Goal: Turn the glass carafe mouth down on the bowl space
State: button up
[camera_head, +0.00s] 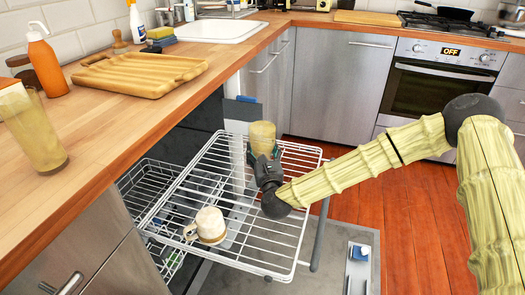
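A yellowish, see-through vessel (263,136), which I take to be the glass carafe, is at my gripper (262,157), over the far part of the pulled-out upper dishwasher rack (262,242). The dark fingers are on either side of its lower part and appear shut on it. It looks roughly upright along its length; I cannot tell which end is the mouth or whether it touches the wires. The bowl space is not marked, so I cannot tell which part of the rack it is.
A pale mug (210,226) lies on the near part of the rack. A lower rack (150,182) shows beneath. Another tall yellowish glass (36,135), an orange bottle (47,65) and a cutting board (140,73) stand on the left counter. The rack's middle is clear.

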jog(key=o, duration=0.5)
jog(key=shift+s+f, duration=0.25)
jog(key=shift+f, duration=0.75)
jog(key=shift+s+f, duration=0.1)
jog(key=shift+s+d, duration=0.1)
jog(key=shift+s, duration=0.4)
jog(key=s, duration=0.3)
jog(key=s+d, duration=0.1)
jog(key=s, duration=0.1)
jog(key=shift+r, duration=0.25)
jog(key=shift+s+r, duration=0.3)
jog(key=shift+s, duration=0.35)
jog(key=shift+d, duration=0.1)
jog(key=shift+r, duration=0.25)
